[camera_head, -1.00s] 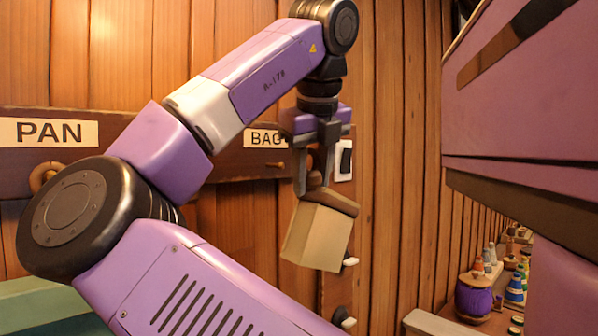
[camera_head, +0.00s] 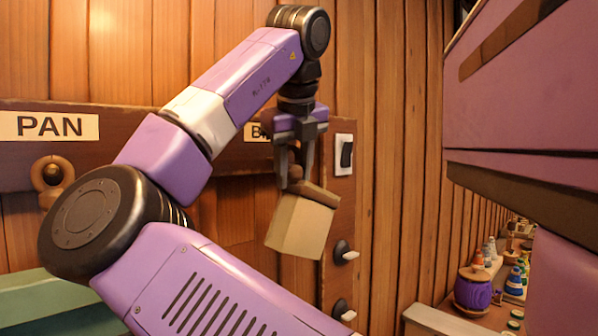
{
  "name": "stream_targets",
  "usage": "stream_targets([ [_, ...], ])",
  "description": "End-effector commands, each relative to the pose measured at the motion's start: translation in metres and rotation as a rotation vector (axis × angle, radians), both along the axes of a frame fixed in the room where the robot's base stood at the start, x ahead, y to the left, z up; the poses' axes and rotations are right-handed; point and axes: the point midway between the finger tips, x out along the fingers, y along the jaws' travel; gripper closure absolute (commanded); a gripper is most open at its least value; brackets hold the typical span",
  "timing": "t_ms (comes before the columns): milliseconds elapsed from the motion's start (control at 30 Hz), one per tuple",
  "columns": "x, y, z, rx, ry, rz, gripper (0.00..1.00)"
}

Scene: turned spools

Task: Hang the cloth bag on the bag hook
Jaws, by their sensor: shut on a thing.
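The cloth bag (camera_head: 301,227) is a beige, boxy bag with a brown handle at its top. My gripper (camera_head: 296,180) points down and is shut on the handle, and the bag hangs tilted below the fingers. The bag is in front of the wooden wall, under the partly covered BAG label (camera_head: 256,132) on the dark rail. The bag hook is not visible; my gripper and arm cover the area under the label. I cannot tell how far the bag is from the wall.
A PAN label (camera_head: 49,126) and a peg with a brown ring (camera_head: 53,176) are at the left of the rail. A light switch (camera_head: 344,154) and two dark knobs with white levers (camera_head: 345,252) are right of the bag. A shelf with spools (camera_head: 473,291) is at the lower right.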

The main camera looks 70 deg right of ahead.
Motion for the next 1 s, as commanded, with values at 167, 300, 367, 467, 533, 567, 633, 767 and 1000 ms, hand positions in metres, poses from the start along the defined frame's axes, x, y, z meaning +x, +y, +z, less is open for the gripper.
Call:
stream_targets([
  [167, 0.008, -0.005, -0.001, 0.000, 0.001, -0.001, 1.00],
  [300, 0.015, -0.009, -0.002, 0.000, 0.001, 0.002, 1.00],
  [367, 0.017, -0.011, -0.002, 0.000, 0.000, 0.001, 1.00],
  [467, 0.022, -0.014, -0.002, 0.000, 0.002, 0.002, 1.00],
  [533, 0.025, -0.016, -0.002, 0.000, 0.002, 0.002, 1.00],
  [567, 0.027, -0.016, -0.003, 0.000, 0.002, 0.002, 1.00],
  [633, 0.030, -0.018, -0.003, -0.001, 0.001, 0.003, 1.00],
  [767, 0.034, -0.021, -0.007, 0.001, 0.001, 0.001, 1.00],
  [1000, 0.039, -0.024, -0.011, -0.001, 0.001, 0.000, 1.00],
])
